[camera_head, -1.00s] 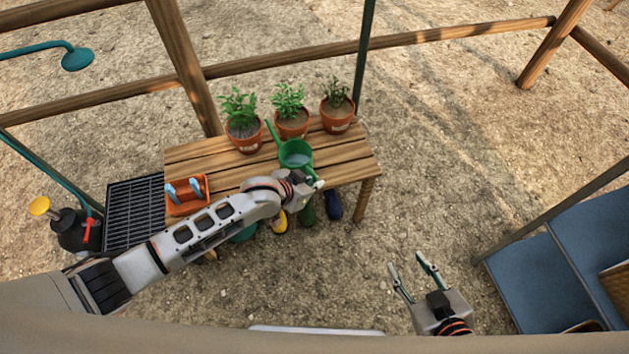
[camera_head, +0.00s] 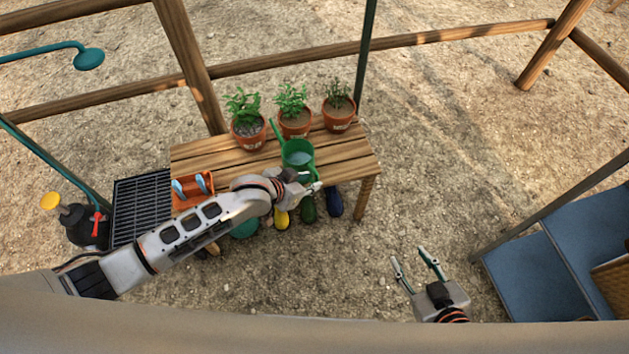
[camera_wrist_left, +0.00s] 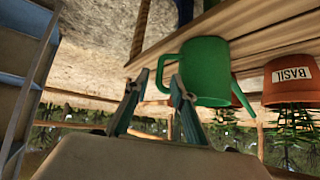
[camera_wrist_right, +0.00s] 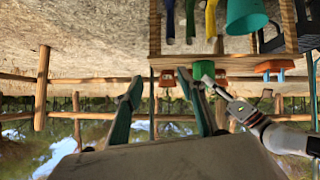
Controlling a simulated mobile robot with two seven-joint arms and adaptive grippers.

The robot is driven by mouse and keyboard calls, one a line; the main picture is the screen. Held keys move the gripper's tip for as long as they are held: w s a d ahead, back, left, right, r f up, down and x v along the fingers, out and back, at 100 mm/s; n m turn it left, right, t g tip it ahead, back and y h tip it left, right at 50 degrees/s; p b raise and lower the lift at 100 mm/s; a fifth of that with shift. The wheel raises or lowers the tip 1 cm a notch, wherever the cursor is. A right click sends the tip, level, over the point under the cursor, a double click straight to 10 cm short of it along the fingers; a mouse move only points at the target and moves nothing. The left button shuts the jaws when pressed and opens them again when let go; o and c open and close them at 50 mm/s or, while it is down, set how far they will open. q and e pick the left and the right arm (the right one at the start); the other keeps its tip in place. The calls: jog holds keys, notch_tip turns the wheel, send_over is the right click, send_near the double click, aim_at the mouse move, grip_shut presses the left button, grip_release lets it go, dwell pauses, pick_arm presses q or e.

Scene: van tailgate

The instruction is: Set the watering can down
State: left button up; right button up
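The green watering can (camera_head: 299,156) stands upright on the wooden bench (camera_head: 345,170), near its front edge. Its spout points to the back left. In the left wrist view, which is upside down, the can (camera_wrist_left: 208,70) rests on the planks, with its handle towards my gripper. My left gripper (camera_head: 312,182) is at the bench's front edge beside the can. In the left wrist view its fingers (camera_wrist_left: 160,78) are apart, with the handle at or between the tips; contact is unclear. My right gripper (camera_head: 414,258) is open and empty over the ground.
Three potted plants (camera_head: 295,122) stand along the back of the bench. An orange caddy (camera_head: 190,192) sits at its left end. Boots (camera_head: 307,208) are under the bench. A black grate (camera_head: 142,207) and a sprayer (camera_head: 82,222) lie left. Ground around my right gripper is clear.

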pick_arm(q)
jog(key=s+a+r+n+t+p, duration=0.1)
jog(key=s+r, duration=0.2)
jog(key=s, duration=0.3)
jog(key=s+a+r+n+p, duration=0.1)
jog(key=s+a+r, duration=0.1)
jog(key=s, duration=0.4)
jog(key=s+a+n+t+y, duration=0.1)
jog(key=s+a+t+y, duration=0.1)
jog(key=s+a, duration=0.9)
jog(key=a+y, duration=0.1)
jog(key=a, duration=0.2)
jog(key=shift+s+a+f, duration=0.15)
jog(key=shift+s+f, duration=0.05)
jog(key=shift+s, duration=0.2)
pick_arm(e)
jog(key=shift+s+d, duration=0.2)
jog(key=shift+s, duration=0.25)
